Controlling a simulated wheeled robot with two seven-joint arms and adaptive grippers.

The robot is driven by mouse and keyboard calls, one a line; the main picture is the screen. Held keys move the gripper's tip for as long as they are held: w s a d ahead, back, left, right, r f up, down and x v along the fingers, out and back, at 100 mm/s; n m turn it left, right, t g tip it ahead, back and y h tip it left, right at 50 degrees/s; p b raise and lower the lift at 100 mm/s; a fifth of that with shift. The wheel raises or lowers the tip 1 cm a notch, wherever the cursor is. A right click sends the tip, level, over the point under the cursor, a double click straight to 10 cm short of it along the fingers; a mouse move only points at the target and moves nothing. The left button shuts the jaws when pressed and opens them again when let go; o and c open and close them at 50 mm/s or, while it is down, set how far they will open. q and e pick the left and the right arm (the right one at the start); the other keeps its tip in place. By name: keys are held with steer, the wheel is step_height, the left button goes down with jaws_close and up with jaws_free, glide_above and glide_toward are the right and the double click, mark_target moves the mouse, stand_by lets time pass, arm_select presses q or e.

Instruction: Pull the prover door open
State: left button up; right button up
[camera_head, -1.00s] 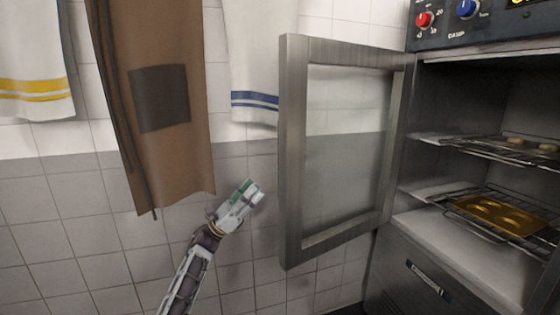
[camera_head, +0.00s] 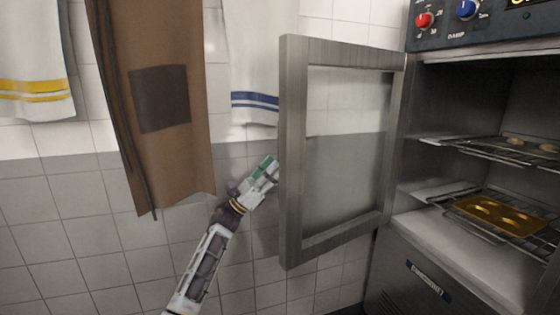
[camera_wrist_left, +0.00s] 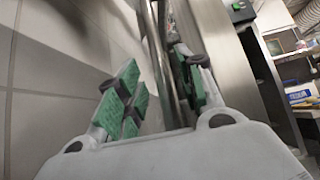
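The prover door (camera_head: 292,150), a metal frame around a glass pane (camera_head: 345,150), stands swung wide open to the left of the prover cabinet (camera_head: 415,255). My left gripper (camera_head: 268,168) is just left of the door's free edge, at about mid-height. In the left wrist view, my left gripper (camera_wrist_left: 160,92) has its green-padded fingers apart. A slim upright metal bar (camera_wrist_left: 160,60), which looks like the door handle, runs between them. The door's metal edge (camera_wrist_left: 215,50) is right of the fingers. Contact with the bar is unclear. My right gripper is not in view.
Inside the prover, wire racks (camera_head: 470,150) carry pale dough pieces and a golden tray (camera_head: 500,213). A brown apron (camera_head: 160,100) and towels (camera_head: 255,60) hang on the tiled wall (camera_head: 70,230) behind my left arm. The control panel (camera_head: 480,25) is above.

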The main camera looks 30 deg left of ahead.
mark_target(280, 160)
arm_select(q)
steer(key=shift+x, duration=1.9)
steer(key=shift+c, duration=0.4)
jaws_close()
